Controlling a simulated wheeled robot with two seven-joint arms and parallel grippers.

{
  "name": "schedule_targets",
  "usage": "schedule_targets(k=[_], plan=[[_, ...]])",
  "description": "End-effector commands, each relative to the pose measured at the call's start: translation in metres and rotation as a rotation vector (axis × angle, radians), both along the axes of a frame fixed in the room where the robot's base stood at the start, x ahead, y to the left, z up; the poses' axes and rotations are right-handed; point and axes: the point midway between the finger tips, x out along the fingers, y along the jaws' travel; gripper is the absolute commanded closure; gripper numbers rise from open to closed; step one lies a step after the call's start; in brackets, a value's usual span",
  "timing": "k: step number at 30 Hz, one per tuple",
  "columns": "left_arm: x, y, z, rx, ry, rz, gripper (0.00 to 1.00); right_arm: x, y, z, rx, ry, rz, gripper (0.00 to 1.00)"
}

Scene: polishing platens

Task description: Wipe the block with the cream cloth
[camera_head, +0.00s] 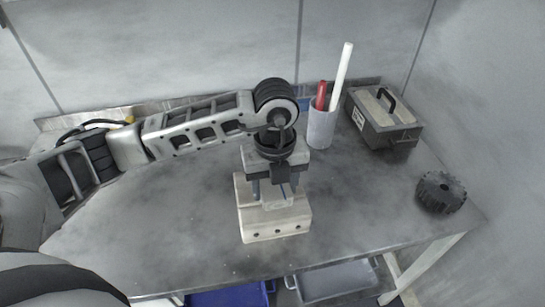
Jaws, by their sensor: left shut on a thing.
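The block (275,230) is pale cream with small dark holes along its front face, and it sits on the middle of the grey table. My left gripper (275,193) points down right over the block's top. It is shut on the cream cloth (277,203), of which only a small pale patch shows between the fingers, low against the block's top. Whether the cloth touches the block is hard to tell, since the gripper and the similar colours hide the contact. My right gripper is not in view.
A grey cup (320,128) with a red and a white stick stands behind the block. A grey toolbox (385,125) with a black handle is at the back right. A dark ribbed wheel (440,193) lies near the right edge. The table's front left is clear. Blue (230,296) and grey (338,280) bins are below.

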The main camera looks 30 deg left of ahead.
Motion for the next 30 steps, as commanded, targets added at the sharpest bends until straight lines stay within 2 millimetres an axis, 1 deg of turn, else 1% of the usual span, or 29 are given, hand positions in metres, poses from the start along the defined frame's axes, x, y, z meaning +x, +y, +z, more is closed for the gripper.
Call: schedule_targets(k=[1,2,5,9,18,23,30], plan=[[0.001,0.0,0.017,0.0,-0.006,0.0,0.62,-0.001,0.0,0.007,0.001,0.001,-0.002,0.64],[0.001,0.0,0.024,0.0,-0.006,-0.001,0.62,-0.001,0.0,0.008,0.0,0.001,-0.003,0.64],[0.001,0.0,0.03,0.001,-0.003,-0.001,0.62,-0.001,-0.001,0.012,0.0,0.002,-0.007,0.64],[0.001,-0.001,0.042,0.001,-0.003,-0.003,0.62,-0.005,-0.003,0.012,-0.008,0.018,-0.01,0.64],[0.002,-0.002,0.07,0.0,-0.004,-0.007,0.62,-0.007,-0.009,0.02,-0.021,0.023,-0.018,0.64],[0.002,-0.003,0.078,0.0,-0.004,-0.008,0.62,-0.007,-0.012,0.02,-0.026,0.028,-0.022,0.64],[0.002,-0.003,0.078,0.0,-0.002,-0.008,0.62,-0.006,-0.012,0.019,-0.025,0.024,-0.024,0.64]])
